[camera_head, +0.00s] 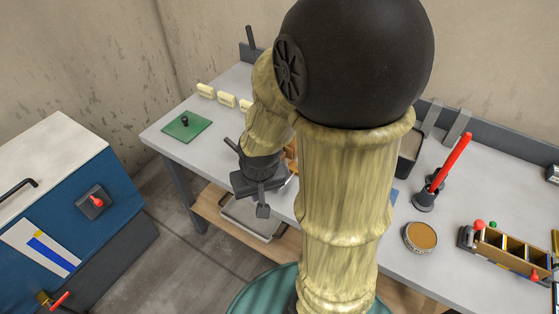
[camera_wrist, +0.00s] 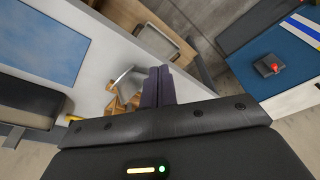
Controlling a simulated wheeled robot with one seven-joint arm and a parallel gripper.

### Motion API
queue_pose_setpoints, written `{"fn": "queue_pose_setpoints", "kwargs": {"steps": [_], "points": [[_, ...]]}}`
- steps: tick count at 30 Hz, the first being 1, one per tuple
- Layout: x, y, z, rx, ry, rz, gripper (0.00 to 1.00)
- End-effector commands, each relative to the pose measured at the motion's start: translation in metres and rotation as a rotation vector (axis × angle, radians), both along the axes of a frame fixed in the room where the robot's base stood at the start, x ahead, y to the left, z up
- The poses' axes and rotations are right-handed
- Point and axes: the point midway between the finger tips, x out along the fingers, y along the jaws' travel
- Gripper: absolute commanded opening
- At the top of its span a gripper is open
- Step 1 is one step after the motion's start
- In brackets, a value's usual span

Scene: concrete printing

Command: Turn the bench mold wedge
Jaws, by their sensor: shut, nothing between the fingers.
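My gripper (camera_head: 263,211) hangs at the front edge of the grey bench (camera_head: 222,151), left of my arm column. In the wrist view its two dark fingers (camera_wrist: 158,86) lie together, shut and empty. Just left of the fingertips in that view are light-brown wooden mold pieces (camera_wrist: 117,104) with a bent grey metal piece (camera_wrist: 122,77) beside them. In the head view only a sliver of the brown wood (camera_head: 291,150) shows behind my gripper and arm. I cannot tell which piece is the wedge or how it is turned. The fingers overlap the pieces in view; contact is unclear.
A green plate with a black knob (camera_head: 187,126) and cream blocks (camera_head: 227,100) stand left on the bench. A red-handled tool (camera_head: 450,162), a round tin (camera_head: 420,237) and a compartment box (camera_head: 510,256) stand right. A blue cabinet (camera_head: 75,190) is at left.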

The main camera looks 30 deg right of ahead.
Motion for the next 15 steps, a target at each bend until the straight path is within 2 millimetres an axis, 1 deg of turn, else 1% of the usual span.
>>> {"fn": "queue_pose_setpoints", "kwargs": {"steps": [1, 8, 15], "points": [[0.002, -0.009, -0.006, 0.009, 0.005, -0.045, 0.0], [0.013, -0.039, -0.031, 0.071, -0.006, -0.225, 0.0], [0.022, -0.07, -0.052, 0.176, -0.041, -0.425, 0.0]]}}
